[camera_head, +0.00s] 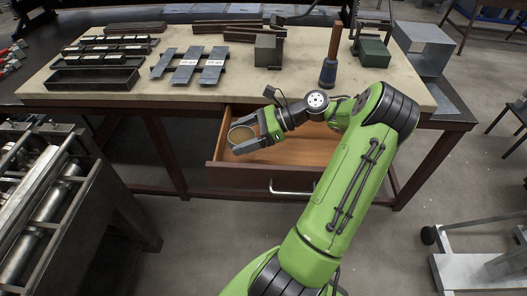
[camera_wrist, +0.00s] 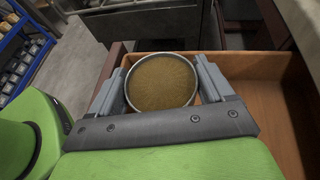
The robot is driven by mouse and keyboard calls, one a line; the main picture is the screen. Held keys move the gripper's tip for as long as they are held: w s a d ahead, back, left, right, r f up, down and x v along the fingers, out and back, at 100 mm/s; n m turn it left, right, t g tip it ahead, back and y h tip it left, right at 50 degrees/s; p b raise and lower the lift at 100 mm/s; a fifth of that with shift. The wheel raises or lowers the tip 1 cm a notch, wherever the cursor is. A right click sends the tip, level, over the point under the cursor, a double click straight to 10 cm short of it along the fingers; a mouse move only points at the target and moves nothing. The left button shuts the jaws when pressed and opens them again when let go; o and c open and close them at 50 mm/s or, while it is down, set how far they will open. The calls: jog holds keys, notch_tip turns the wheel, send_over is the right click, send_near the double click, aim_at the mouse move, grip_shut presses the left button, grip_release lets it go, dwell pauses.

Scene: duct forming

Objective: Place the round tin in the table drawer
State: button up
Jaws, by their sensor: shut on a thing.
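The round tin (camera_head: 241,135) is a shallow metal tin with a brownish inside. It is held between the two fingers of my gripper (camera_head: 243,140), which is shut on it. In the wrist view the tin (camera_wrist: 160,82) sits between the grey fingers, its open face toward the camera. The table drawer (camera_head: 285,176) is pulled open under the table, with an orange-brown wooden inside and a metal handle. My gripper and the tin are over the drawer's left end. In the wrist view the drawer's bare floor (camera_wrist: 262,90) shows to the right of the tin. The height of the tin above the floor is hard to tell.
The worktable (camera_head: 130,68) carries dark metal trays (camera_head: 95,78), grey metal strips (camera_head: 190,66), a metal block (camera_head: 268,50), a wooden-handled tool (camera_head: 330,62) and a green box (camera_head: 374,52). A roller machine (camera_head: 40,190) stands at the left. The drawer's right part looks empty.

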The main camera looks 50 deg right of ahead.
aim_at(244, 159)
notch_tip(244, 159, down, 7)
jog(key=shift+w+r+b, duration=0.1)
jog(key=shift+b, duration=0.9)
jog(key=shift+d, duration=0.1)
jog(key=o, duration=1)
jog(key=p+v, duration=0.2)
jog(key=v, duration=0.3)
jog(key=p+v, duration=0.2)
jog(key=v, duration=0.4)
jog(key=shift+r+p, duration=0.3)
jog(key=shift+p, duration=0.05)
jog(key=shift+s+d, duration=0.3)
jog(key=shift+s, duration=0.1)
